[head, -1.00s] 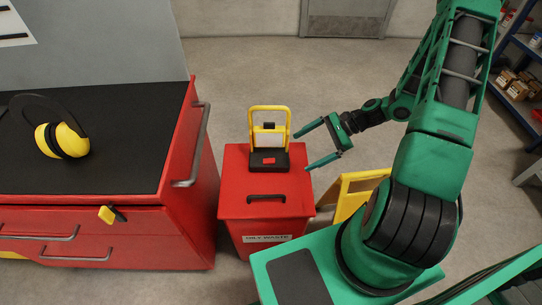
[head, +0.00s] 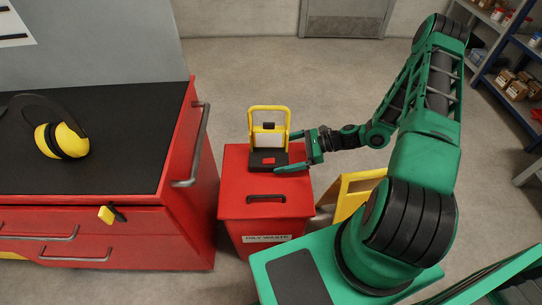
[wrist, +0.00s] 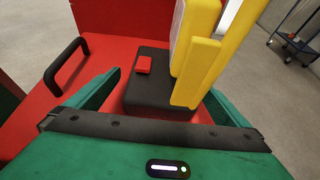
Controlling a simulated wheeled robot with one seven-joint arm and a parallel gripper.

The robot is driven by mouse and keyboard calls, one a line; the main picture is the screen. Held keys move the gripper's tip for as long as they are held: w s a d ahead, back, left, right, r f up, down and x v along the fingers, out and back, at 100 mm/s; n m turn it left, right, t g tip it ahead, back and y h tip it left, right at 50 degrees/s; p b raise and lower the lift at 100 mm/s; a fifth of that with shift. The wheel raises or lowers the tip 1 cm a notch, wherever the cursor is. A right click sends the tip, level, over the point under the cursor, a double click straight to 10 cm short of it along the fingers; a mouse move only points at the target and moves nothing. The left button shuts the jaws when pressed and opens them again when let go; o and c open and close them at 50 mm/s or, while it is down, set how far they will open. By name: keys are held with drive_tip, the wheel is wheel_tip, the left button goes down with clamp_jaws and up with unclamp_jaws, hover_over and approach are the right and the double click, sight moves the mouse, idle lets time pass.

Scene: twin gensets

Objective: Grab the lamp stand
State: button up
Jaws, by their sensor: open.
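The lamp stand (head: 268,140) has a yellow frame on a black base with a small red block on it. It stands upright on the lid of the red oily waste bin (head: 230,205). My gripper (head: 293,151) is open at the right side of the lamp stand, its fingers pointing left towards it. In the wrist view the lamp stand (wrist: 160,92) has its black base between my gripper's green fingers (wrist: 160,105), with the yellow frame rising at the right. I cannot tell whether either finger touches the base.
A red tool cabinet (head: 180,225) with a black top stands left of the bin, carrying yellow ear defenders (head: 62,140). A yellow folding sign (head: 352,190) stands right of the bin. Shelves (head: 510,70) stand at the far right. The floor behind the bin is clear.

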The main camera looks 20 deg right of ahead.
sight(272, 155)
drive_tip(key=shift+x, duration=2.65)
drive_tip(key=shift+w+r, duration=0.1)
drive_tip(key=shift+c, duration=0.6)
drive_tip(key=c, duration=1.5)
drive_tip(key=shift+r, duration=0.1)
drive_tip(key=c, duration=0.4)
drive_tip(key=shift+o, duration=0.2)
drive_tip(key=shift+r, duration=0.1)
